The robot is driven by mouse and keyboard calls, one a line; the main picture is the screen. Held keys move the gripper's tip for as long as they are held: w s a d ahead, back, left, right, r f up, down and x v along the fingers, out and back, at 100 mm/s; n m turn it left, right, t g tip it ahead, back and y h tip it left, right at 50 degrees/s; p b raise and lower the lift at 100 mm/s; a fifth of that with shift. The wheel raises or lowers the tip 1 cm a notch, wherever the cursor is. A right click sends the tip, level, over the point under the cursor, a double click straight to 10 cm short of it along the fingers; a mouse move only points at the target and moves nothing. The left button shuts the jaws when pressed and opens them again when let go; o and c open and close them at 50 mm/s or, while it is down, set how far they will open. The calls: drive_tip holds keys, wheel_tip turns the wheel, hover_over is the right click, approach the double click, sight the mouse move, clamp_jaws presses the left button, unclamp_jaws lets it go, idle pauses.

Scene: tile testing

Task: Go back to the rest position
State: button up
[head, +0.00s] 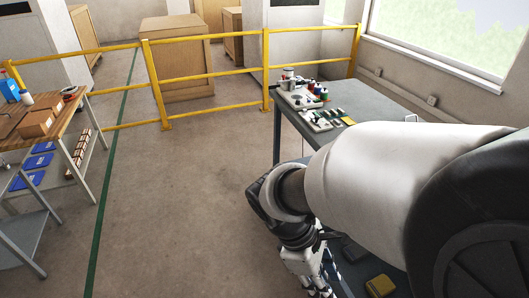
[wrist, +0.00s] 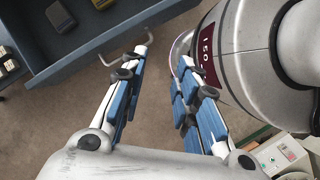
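My gripper (wrist: 162,58) fills the middle of the wrist view, its two blue-padded fingers spread with brown floor showing between them. Nothing is between the fingers. In the head view my gripper (head: 318,284) hangs low at the bottom centre, partly cut off by the frame edge. My white arm reaches in from the right and hides part of the bench.
A grey bench (head: 352,98) with equipment stands right of centre. A yellow railing (head: 205,77) crosses behind, with a wooden crate (head: 180,60) beyond. A wooden-topped table (head: 72,108) stands left. The middle floor is clear.

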drive_tip(key=s+d+r+m+t+y, duration=0.2)
drive_tip(key=s+r+m+t+y, duration=0.2)
drive_tip(key=r+m, duration=0.7)
drive_tip(key=s+m+t, duration=0.1)
drive_tip(key=m+t, duration=0.1)
drive_tip(key=shift+s+m+y, duration=0.35)
drive_tip(key=shift+m+y, duration=0.05)
drive_tip(key=shift+d, duration=0.1)
